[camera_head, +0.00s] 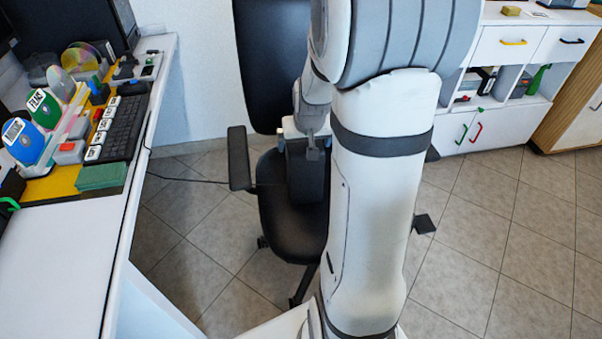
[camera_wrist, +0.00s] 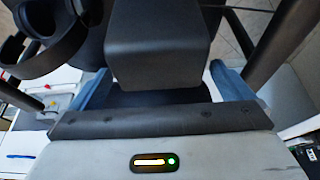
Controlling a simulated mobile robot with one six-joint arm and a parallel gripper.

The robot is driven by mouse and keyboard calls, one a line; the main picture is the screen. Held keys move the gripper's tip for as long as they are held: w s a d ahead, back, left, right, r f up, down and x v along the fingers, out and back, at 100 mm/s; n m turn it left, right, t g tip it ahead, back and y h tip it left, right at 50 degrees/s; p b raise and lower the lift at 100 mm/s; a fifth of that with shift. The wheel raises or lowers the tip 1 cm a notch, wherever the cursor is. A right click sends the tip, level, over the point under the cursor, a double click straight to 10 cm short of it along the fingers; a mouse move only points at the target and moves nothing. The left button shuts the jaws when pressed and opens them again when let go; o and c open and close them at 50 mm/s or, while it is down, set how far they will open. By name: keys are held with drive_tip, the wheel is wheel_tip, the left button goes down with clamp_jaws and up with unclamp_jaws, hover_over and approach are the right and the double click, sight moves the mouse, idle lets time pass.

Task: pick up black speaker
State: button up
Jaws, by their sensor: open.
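The black speaker is a dark upright box (camera_head: 308,178) on the seat of the black office chair, partly hidden by my arm. In the wrist view the speaker (camera_wrist: 158,42) is a dark block in the upper middle, between the two blue-grey fingers. My gripper (camera_head: 302,137) is at the top of the speaker in the head view. In the wrist view my gripper (camera_wrist: 160,74) is open, with a finger on each side of the speaker and gaps beside it. I cannot tell whether either finger touches it.
The office chair (camera_head: 280,90) has a tall backrest and an armrest (camera_head: 239,158) left of the speaker. A white desk (camera_head: 60,255) with a keyboard (camera_head: 125,127) and discs stands at left. White cabinets (camera_head: 510,125) stand at back right. Tiled floor is clear at right.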

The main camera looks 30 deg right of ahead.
sight(305, 177)
drive_tip(key=x, duration=0.3)
drive_tip(key=shift+f+b, duration=0.35)
drive_tip(key=shift+b, duration=0.05)
drive_tip(key=shift+c, duration=0.6)
drive_tip(key=shift+r, duration=0.1)
drive_tip(key=c, duration=1.6)
drive_tip(key=shift+o, duration=0.2)
